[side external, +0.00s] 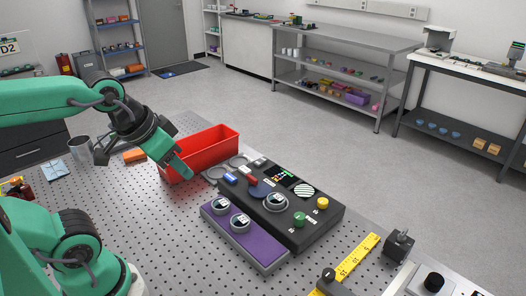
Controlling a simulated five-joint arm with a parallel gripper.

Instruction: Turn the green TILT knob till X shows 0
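The green knob (299,220) sits on the front right part of the black instrument box (322,220). A yellow knob (323,203) stands behind it to the right. A small dark display (281,175) with coloured marks lies at the back of the box, beside a round striped fringe screen (304,190). The X reading is too small to make out. My gripper (183,172) is above the table at the left of the box, in front of the red bin, well apart from the green knob. Its finger gap cannot be made out.
A red open bin (206,150) stands behind my gripper. A purple block (245,243) with two round gauges lies along the box's front side. A yellow ruler (356,258) lies to the right, near a dark clamp (398,244). A grey cup (80,148) stands at left.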

